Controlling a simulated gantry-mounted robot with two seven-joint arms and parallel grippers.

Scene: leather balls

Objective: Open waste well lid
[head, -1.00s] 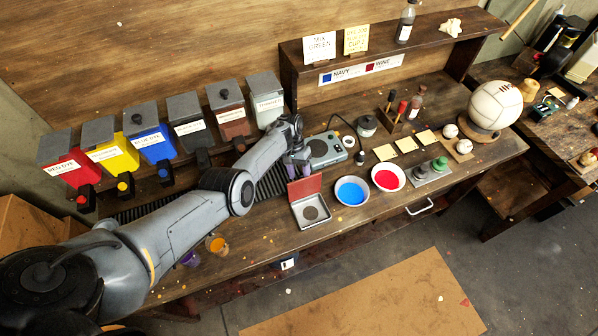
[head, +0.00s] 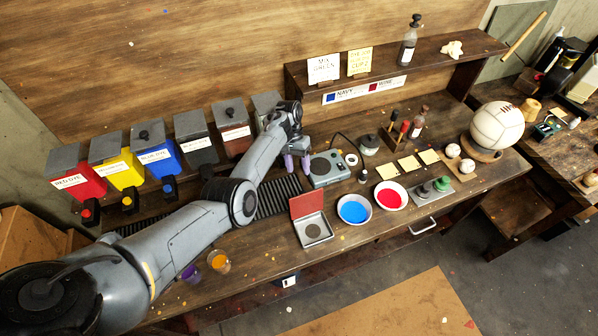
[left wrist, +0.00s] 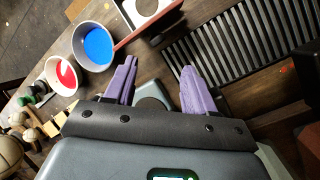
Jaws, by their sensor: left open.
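The waste well appears to be a small square metal box (head: 313,231) with a dark round opening, at the front of the bench. Its red lid (head: 306,205) stands raised at the back edge, and the opening is uncovered. My left gripper (head: 297,164), with purple fingers, is open and empty above the bench behind the lid, apart from it. In the left wrist view the spread fingers (left wrist: 160,88) have nothing between them. The box (left wrist: 147,7) and the lid's edge (left wrist: 148,27) show beyond them. My right gripper is not in view.
A blue bowl (head: 354,209) and a red bowl (head: 391,195) stand right of the box. A grey scale (head: 327,168) is beside my gripper. A black slatted rack (head: 277,196) lies left of it. Several dye bins line the back left.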

